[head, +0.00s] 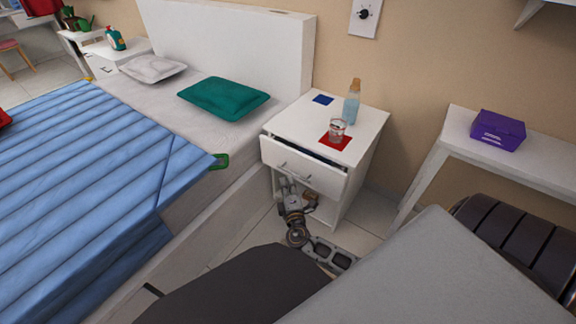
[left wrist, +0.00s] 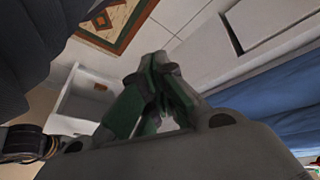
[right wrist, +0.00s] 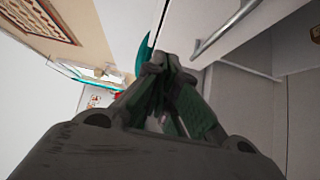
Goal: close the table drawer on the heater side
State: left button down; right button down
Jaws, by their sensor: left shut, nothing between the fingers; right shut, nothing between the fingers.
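The white bedside table (head: 368,130) stands right of the bed. Its top drawer (head: 318,178) is partly open, with a dark gap showing behind its front. The drawer's bar handle (head: 296,171) also shows in the right wrist view (right wrist: 226,30). My right gripper (head: 287,183) is shut and empty, low in front of the drawer front, near the handle. I cannot tell whether it touches. Its closed fingertips show in the right wrist view (right wrist: 170,65). My left gripper (left wrist: 158,65) is shut and empty in the left wrist view; it is not visible in the head view.
A bottle (head: 351,103), a glass (head: 337,130) on a red mat and a blue mat (head: 323,99) are on the table top. The bed (head: 218,222) is close on the left. A white side table (head: 457,128) with a purple box (head: 497,131) stands right.

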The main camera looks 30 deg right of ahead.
aim_at(287, 150)
jog(key=shift+w, duration=0.1)
